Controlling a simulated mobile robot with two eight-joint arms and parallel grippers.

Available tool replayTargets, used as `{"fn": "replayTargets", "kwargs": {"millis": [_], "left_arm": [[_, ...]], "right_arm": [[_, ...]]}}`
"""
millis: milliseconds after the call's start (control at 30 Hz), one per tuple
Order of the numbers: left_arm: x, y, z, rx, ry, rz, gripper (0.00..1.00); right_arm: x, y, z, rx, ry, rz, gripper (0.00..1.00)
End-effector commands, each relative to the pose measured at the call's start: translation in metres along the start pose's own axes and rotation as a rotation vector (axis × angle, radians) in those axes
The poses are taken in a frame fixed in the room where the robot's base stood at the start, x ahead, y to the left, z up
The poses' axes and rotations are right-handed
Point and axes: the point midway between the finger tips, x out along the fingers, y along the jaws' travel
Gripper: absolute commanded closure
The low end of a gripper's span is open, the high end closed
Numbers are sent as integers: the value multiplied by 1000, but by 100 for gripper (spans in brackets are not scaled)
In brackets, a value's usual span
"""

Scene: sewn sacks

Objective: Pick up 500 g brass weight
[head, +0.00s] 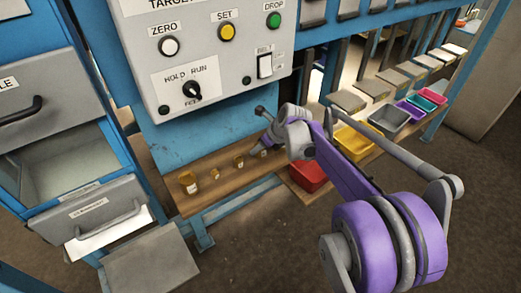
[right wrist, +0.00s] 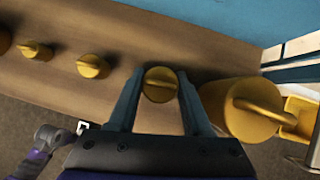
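In the right wrist view, a brass weight (right wrist: 160,86) with a loop handle stands between the two fingers of my right gripper (right wrist: 161,76). The fingers are spread on either side of it; I cannot tell whether they touch it. A larger brass weight (right wrist: 246,110) stands close to the right of the right finger. Smaller weights (right wrist: 92,66) and (right wrist: 36,50) stand in a row to the left. No mass marking is readable, so I cannot tell which is 500 g. In the head view my right gripper (head: 262,150) is low over the wooden shelf. My left gripper is not in view.
The wooden shelf (head: 222,185) carries several brass weights, one at its left end (head: 188,182). A blue panel and a grey control box (head: 205,50) stand behind and above. A red bin (head: 307,176) and yellow bin (head: 356,141) are to the right; an open drawer (head: 85,205) is left.

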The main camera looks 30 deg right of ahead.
Motion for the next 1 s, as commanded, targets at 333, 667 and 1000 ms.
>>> {"fn": "replayTargets", "kwargs": {"millis": [333, 667, 1000], "left_arm": [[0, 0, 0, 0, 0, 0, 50], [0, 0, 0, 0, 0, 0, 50], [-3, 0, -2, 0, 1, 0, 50]], "right_arm": [[0, 0, 0, 0, 0, 0, 100], [-1, 0, 0, 0, -1, 0, 100], [-23, 2, 6, 1, -1, 0, 100]]}}
